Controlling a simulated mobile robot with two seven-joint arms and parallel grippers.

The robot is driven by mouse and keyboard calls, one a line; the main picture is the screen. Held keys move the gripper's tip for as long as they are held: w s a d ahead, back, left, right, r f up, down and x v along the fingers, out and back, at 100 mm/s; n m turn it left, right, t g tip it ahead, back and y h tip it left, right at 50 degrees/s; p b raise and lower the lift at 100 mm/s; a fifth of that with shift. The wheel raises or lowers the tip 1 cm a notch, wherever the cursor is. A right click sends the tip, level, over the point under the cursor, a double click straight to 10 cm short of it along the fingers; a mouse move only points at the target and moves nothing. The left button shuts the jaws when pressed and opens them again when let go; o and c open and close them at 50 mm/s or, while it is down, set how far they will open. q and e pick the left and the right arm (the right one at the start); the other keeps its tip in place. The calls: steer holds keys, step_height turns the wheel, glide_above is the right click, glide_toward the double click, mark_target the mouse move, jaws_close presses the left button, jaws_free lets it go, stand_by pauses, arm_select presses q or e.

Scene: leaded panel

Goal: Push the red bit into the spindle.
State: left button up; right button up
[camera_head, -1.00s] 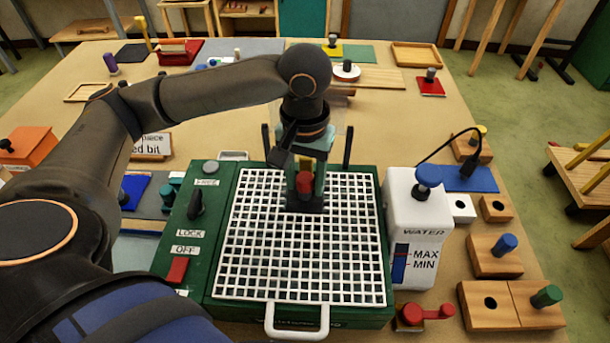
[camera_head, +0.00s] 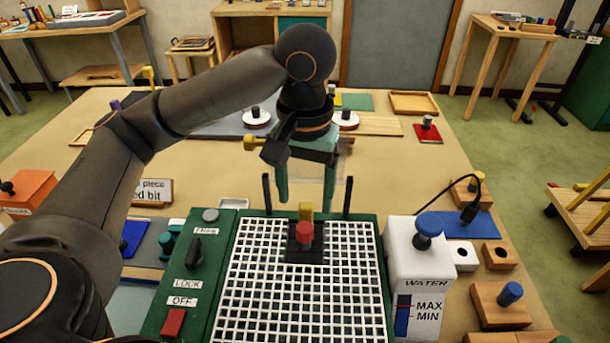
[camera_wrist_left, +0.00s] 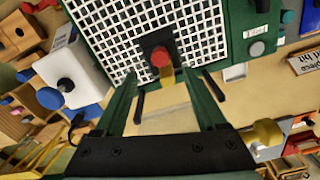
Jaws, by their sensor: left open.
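The red bit (camera_head: 305,232) stands upright at the black spindle opening (camera_head: 305,256) near the back of the white grid on the green machine; how deep it sits I cannot tell. In the left wrist view the red bit (camera_wrist_left: 161,58) shows in front of the dark spindle plate (camera_wrist_left: 152,42). My left gripper (camera_head: 305,205) is open and empty, above and behind the bit, its green fingers apart. In the left wrist view its fingers (camera_wrist_left: 165,88) spread wide, with the bit beyond the tips. My right gripper is not in view.
A yellow piece (camera_head: 306,210) stands just behind the bit, and two black posts (camera_head: 347,197) rise at the machine's back edge. A white water tank (camera_head: 420,262) stands close on the right. The machine's left panel has a black knob (camera_head: 196,251) and a red switch (camera_head: 173,322).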

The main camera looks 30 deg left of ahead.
arm_select(q)
steer(key=shift+r, duration=1.75)
